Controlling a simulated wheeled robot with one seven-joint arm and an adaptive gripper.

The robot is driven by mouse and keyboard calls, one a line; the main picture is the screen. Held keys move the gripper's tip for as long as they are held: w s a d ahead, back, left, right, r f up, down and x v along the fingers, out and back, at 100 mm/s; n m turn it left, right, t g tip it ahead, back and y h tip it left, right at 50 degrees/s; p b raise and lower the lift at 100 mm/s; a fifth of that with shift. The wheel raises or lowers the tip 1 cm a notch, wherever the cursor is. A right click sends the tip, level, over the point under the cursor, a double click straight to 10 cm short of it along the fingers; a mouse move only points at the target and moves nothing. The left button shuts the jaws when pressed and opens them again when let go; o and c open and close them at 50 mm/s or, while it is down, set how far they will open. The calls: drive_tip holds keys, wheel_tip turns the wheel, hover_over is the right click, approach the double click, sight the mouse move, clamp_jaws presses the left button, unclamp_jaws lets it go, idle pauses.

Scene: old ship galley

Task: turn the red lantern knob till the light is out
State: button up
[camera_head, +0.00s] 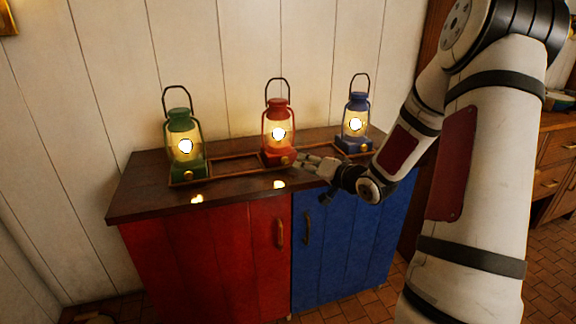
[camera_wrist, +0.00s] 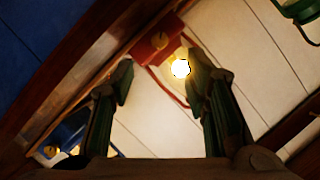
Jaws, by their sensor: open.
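The red lantern (camera_head: 278,110) stands upright and lit on the wooden cabinet top, in the middle of three lanterns. Its brass knob (camera_head: 285,160) is low on the front of the base. My gripper (camera_head: 303,162) is open just right of the knob, with its fingers pointing left toward it. In the wrist view the red base (camera_wrist: 150,50) and the round knob (camera_wrist: 160,40) show at the top, beyond the fingertips. My gripper (camera_wrist: 157,64) is spread there with nothing between its fingers. I see no clear contact with the knob.
The lit green lantern (camera_head: 185,130) stands left and the lit blue lantern (camera_head: 355,122) right, close behind my wrist. A low wooden rail frame (camera_head: 235,170) runs around the lanterns on the cabinet top (camera_head: 140,195). A plank wall (camera_head: 225,60) stands behind.

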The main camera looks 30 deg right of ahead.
sight(286, 161)
drive_tip(key=b+x, duration=0.2)
drive_tip(key=x, duration=0.8)
drive_tip(key=shift+w+f, duration=0.15)
drive_tip(key=shift+w, duration=0.2)
drive_tip(key=shift+c, duration=0.3)
clamp_jaws()
